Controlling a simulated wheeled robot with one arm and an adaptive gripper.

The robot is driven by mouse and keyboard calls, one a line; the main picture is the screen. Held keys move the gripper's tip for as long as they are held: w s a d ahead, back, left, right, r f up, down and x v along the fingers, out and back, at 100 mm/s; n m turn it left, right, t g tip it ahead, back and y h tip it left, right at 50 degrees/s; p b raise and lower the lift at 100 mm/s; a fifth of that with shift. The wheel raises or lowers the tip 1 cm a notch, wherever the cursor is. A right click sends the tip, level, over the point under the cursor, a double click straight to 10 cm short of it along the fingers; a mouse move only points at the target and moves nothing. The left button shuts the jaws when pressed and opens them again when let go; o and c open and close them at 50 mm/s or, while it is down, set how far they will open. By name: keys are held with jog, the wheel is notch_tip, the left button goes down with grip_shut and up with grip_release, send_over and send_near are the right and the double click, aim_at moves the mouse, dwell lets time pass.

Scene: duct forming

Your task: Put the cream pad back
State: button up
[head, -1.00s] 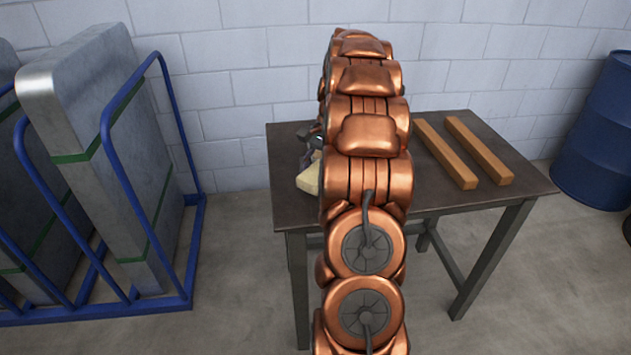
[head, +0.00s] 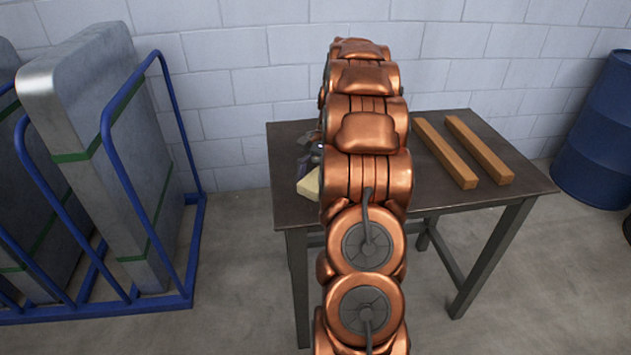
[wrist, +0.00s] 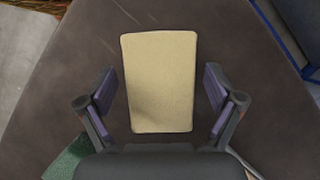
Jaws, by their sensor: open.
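The cream pad (wrist: 160,75) lies flat on the dark table (wrist: 65,70), between and ahead of the two fingers in the wrist view. In the head view only a corner of the cream pad (head: 309,184) shows at the table's left side, beside my copper arm. My gripper (wrist: 160,98) is open, with one finger on each side of the pad and a gap to each side. In the head view my gripper is mostly hidden behind my arm. I cannot tell its exact height above the table.
Two wooden bars (head: 463,150) lie on the right half of the table. A green item (wrist: 66,163) shows at the lower left in the wrist view. A blue rack (head: 190,250) with metal slabs stands left of the table, and a blue barrel (head: 598,140) stands right.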

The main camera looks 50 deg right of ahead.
jog(key=p+v, duration=0.2)
jog(key=v, duration=0.9)
jog(key=shift+a, duration=0.2)
jog(key=shift+d+r+p, duration=0.35)
jog(key=shift+r+p, duration=0.3)
jog(key=shift+p, duration=0.45)
